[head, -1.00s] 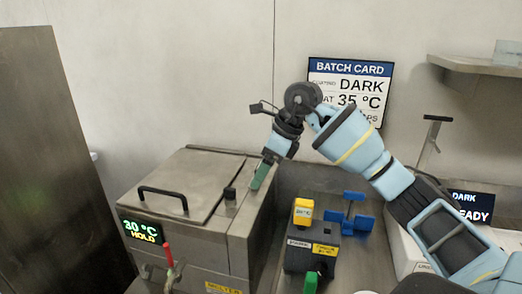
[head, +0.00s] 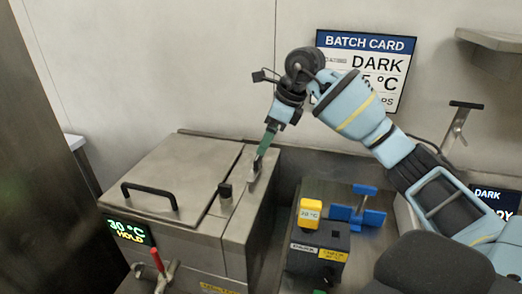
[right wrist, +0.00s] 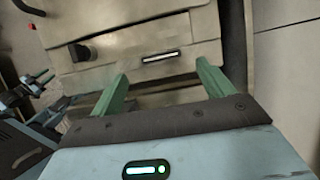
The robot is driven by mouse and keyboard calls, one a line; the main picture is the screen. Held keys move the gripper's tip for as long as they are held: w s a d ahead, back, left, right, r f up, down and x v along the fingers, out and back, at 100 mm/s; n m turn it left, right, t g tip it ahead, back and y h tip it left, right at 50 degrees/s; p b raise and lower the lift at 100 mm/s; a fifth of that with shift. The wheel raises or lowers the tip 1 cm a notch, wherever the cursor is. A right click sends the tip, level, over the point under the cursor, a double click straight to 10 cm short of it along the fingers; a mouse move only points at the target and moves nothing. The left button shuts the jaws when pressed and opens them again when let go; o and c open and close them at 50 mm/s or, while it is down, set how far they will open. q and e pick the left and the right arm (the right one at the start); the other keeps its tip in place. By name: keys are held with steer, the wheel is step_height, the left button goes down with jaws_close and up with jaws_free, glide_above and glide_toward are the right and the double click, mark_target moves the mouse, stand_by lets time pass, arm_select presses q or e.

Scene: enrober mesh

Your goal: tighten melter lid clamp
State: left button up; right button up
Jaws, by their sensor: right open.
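The melter (head: 180,210) is a steel box with a lid (head: 175,175), a black bar handle (head: 150,195) and a display reading 30 °C HOLD. A small black knob (head: 225,191) stands at the lid's right edge; it also shows in the right wrist view (right wrist: 80,52). On the top right of it is a small dark fitting with a pale bar (right wrist: 162,57), seen between my fingers. I cannot tell which of the two is the clamp. My right gripper (head: 264,146) is open and empty above that fitting; its green fingers (right wrist: 160,80) are spread.
A dark block with a yellow-topped piece (head: 311,213) and a blue fixture (head: 358,212) stand right of the melter. A red lever tap (head: 157,260) is on the melter's front. A batch card (head: 366,70) hangs behind my right arm. A steel shelf (head: 492,50) is at upper right.

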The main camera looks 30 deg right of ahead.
mark_target(261, 161)
steer(key=x, duration=0.5)
steer(key=shift+w+f, duration=0.15)
steer(key=shift+f, duration=0.15)
steer(key=c, duration=1.4)
steer(key=shift+w, duration=0.1)
